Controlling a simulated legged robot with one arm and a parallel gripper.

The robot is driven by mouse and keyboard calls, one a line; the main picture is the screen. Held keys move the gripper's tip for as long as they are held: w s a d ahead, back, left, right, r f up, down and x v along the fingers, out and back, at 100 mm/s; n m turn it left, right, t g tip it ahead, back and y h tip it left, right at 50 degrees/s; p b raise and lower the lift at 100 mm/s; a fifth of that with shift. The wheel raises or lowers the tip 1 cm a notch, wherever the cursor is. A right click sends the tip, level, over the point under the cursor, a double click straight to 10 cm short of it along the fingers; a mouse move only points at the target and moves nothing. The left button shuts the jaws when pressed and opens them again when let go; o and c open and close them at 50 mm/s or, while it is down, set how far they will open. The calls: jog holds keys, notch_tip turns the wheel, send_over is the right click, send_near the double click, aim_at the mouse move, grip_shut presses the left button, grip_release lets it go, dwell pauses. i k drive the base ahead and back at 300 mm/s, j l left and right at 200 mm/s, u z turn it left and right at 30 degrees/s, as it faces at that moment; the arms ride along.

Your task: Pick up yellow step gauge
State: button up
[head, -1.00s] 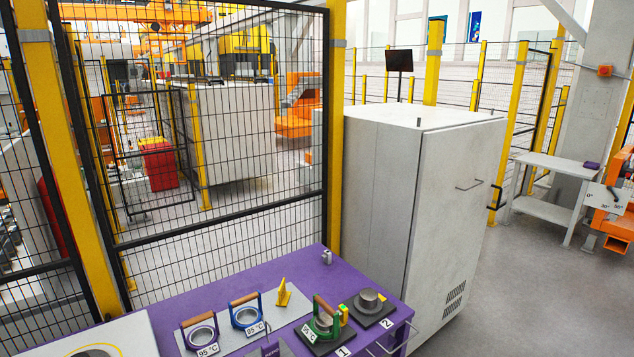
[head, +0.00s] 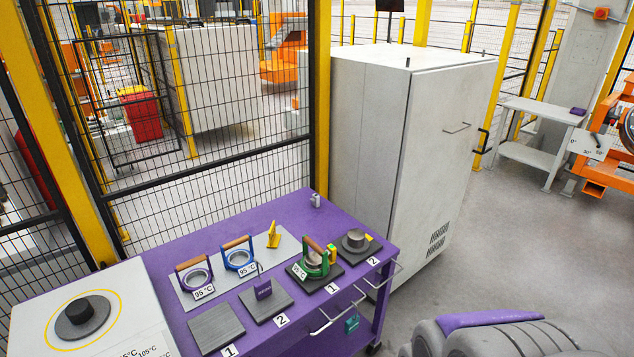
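The yellow step gauge (head: 273,235) stands upright on a light grey plate (head: 213,297) on the purple bench (head: 290,209). It is right of the blue-handled ring (head: 238,260) and behind the green-handled ring (head: 318,262). Nothing touches it from above. A grey and purple part of my own body shows at the bottom right. My gripper is not seen in the head view.
A purple-handled ring (head: 196,279), dark pads (head: 217,330) and a small yellow block (head: 332,252) share the bench. A white unit with a dark knob (head: 82,314) stands left. A mesh fence (head: 225,180) and grey cabinet (head: 390,150) stand behind. Floor at right is clear.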

aim_at(331, 250)
jog(key=u, duration=0.3)
jog(key=i+l+u, duration=0.3)
jog(key=l, duration=0.15)
jog(key=l+u, duration=0.25)
jog(key=l, duration=0.15)
jog(key=i+l+u, duration=0.1)
jog(key=l+u, duration=0.2)
jog(key=l, duration=0.2)
jog(key=i+l, duration=0.1)
jog(key=l, duration=0.9)
jog(key=i+l+u, duration=0.15)
jog(key=l, duration=1.85)
jog(key=i+u, duration=0.05)
jog(key=i, duration=0.05)
